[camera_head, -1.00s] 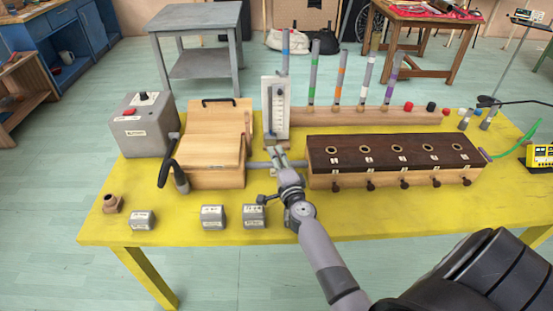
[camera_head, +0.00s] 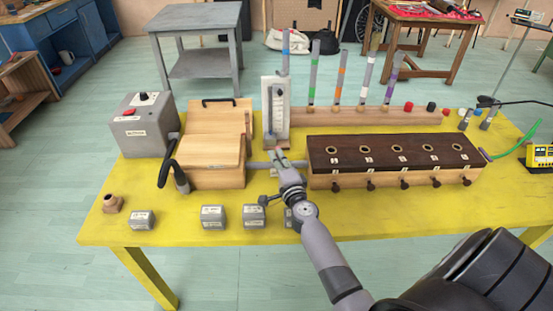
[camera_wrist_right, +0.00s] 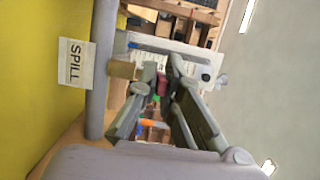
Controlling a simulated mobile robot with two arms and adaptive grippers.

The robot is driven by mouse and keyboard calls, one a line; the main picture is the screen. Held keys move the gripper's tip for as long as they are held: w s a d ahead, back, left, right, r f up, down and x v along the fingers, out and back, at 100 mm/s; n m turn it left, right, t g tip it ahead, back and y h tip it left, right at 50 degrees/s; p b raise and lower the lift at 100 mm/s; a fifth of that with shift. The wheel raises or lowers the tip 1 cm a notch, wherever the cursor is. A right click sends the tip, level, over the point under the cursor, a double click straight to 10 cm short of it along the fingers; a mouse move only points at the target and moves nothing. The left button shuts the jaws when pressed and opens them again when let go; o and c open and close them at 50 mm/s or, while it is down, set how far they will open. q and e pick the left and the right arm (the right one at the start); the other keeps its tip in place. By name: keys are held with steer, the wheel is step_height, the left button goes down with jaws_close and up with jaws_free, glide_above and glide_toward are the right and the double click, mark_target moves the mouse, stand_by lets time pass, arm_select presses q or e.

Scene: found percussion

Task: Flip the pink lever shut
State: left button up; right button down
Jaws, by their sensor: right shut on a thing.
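The pink lever shows as a small dark pink piece (camera_wrist_right: 161,84) between my right gripper's fingertips in the right wrist view. In the head view the fingers mostly hide it. My right gripper (camera_head: 279,157) is shut on it, above the grey pipe (camera_head: 262,165) between the wooden bellows box and the dark-topped chest. The fingers also show in the right wrist view (camera_wrist_right: 165,80). How far the lever is turned cannot be told. My left gripper is not in view.
The wooden bellows box (camera_head: 218,175) stands left of the gripper, and the dark-topped chest (camera_head: 395,152) right. A white gauge board (camera_head: 275,112) stands just behind. Small grey blocks (camera_head: 213,217) lie along the front of the yellow table (camera_head: 180,205).

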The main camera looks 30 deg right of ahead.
steer(key=shift+s+d+f+n+y+b, duration=0.15)
steer(key=shift+n+y+b, duration=0.1)
steer(key=shift+n+y, duration=0.25)
steer(key=shift+s+d+r+n+y+b, duration=0.1)
steer(key=shift+n+y+b, duration=0.2)
steer(key=shift+y, duration=0.4)
steer(key=c, duration=1.8)
jaws_free()
steer(key=shift+o, duration=0.2)
steer(key=s+a, duration=0.1)
steer(key=s, duration=1)
steer(key=shift+s+a, duration=0.4)
steer(key=shift+s, duration=0.1)
